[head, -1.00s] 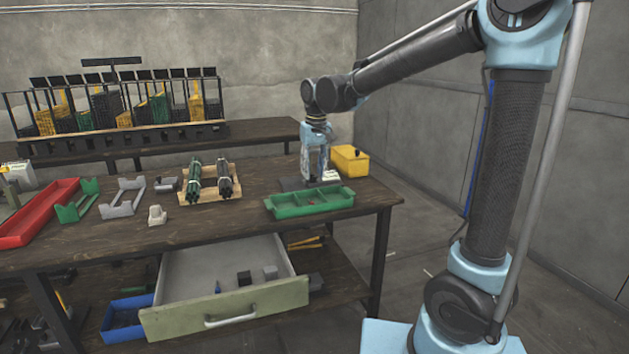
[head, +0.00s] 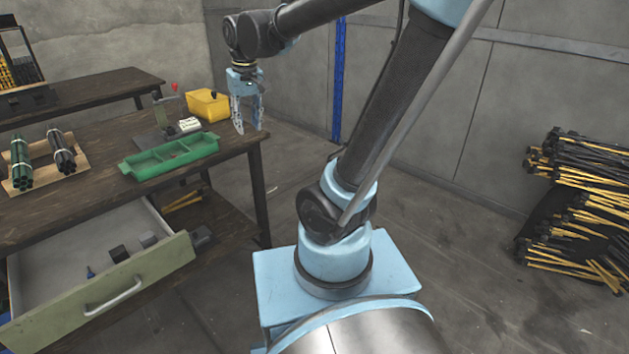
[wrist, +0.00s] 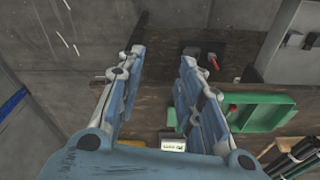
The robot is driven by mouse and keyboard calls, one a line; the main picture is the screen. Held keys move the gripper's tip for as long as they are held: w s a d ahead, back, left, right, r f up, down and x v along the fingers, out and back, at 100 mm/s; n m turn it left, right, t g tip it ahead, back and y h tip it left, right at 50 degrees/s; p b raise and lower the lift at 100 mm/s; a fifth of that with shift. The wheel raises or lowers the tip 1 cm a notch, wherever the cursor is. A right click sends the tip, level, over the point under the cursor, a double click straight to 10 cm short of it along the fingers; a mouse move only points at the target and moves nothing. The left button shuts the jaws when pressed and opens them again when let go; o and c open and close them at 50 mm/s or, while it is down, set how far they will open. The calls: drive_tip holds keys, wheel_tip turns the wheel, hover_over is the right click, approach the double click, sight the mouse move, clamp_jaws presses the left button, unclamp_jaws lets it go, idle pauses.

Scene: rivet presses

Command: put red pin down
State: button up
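My gripper (head: 250,126) is open and empty, with its fingers pointing down by the right end of the workbench, right of the green tray. In the wrist view my gripper (wrist: 163,58) has two spread fingers with nothing between them. The green tray (head: 150,170) has several compartments and lies near the bench's front edge; it also shows in the wrist view (wrist: 275,126). A small red piece (wrist: 233,108), which may be the red pin, shows at the tray in the wrist view.
A small press with a red-knobbed lever (head: 174,87) stands behind the tray, near a white labelled block (head: 190,125) and a yellow bin (head: 208,105). Dark and green rods lie in a wooden rack (head: 45,160). An open drawer (head: 110,285) juts out below the bench.

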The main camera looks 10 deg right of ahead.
drive_tip(key=s+d+f+m, duration=0.3)
drive_tip(key=s+d+f, duration=1)
drive_tip(key=s+d, duration=0.2)
drive_tip(key=shift+s+d+f+t+h, duration=0.2)
drive_tip(key=shift+s+d+t+h, duration=0.15)
drive_tip(key=shift+d, duration=0.3)
drive_tip(key=shift+w+f, duration=0.2)
drive_tip(key=shift+w, duration=0.15)
drive_tip(key=shift+a, duration=0.1)
